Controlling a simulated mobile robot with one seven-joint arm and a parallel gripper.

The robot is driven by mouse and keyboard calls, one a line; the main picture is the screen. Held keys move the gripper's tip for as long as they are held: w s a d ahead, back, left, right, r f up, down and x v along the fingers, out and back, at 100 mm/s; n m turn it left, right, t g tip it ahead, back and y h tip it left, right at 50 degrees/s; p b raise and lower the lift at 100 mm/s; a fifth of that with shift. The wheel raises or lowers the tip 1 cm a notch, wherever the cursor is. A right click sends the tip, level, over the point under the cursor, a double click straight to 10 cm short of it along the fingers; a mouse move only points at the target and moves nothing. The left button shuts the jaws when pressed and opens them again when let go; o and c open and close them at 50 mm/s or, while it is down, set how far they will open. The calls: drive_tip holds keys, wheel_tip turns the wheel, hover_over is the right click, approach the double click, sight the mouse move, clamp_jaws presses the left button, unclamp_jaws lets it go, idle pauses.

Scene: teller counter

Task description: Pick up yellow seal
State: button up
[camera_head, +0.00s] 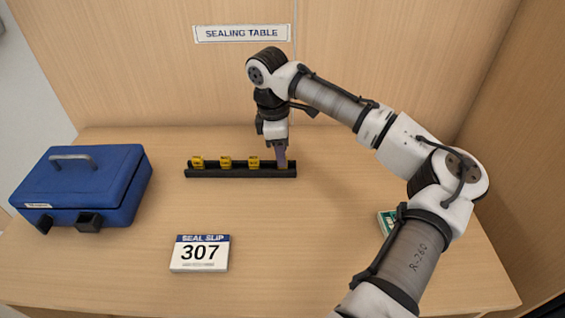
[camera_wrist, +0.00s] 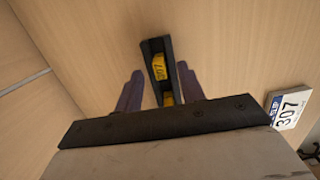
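Three yellow seals show in the head view, a left one (camera_head: 197,162), a middle one (camera_head: 225,162) and a right one (camera_head: 253,162), standing in a black rack (camera_head: 240,173). My gripper (camera_head: 281,161) points down at the rack's right end, to the right of these seals. In the wrist view my gripper (camera_wrist: 159,72) is open, with one purple-grey finger on each side of the rack (camera_wrist: 148,50). A yellow seal with dark marks (camera_wrist: 158,67) shows between the fingers, and another yellow piece (camera_wrist: 168,99) is partly hidden by the gripper body. Contact cannot be told.
A blue case (camera_head: 85,180) with a grey handle sits at the left. A seal slip card reading 307 (camera_head: 200,254) stands at the front. A green and white item (camera_head: 386,221) is partly hidden behind my arm. The wooden table between rack and card is clear.

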drive_tip(key=shift+d+f, duration=0.1)
drive_tip(key=shift+f, duration=0.55)
clamp_jaws()
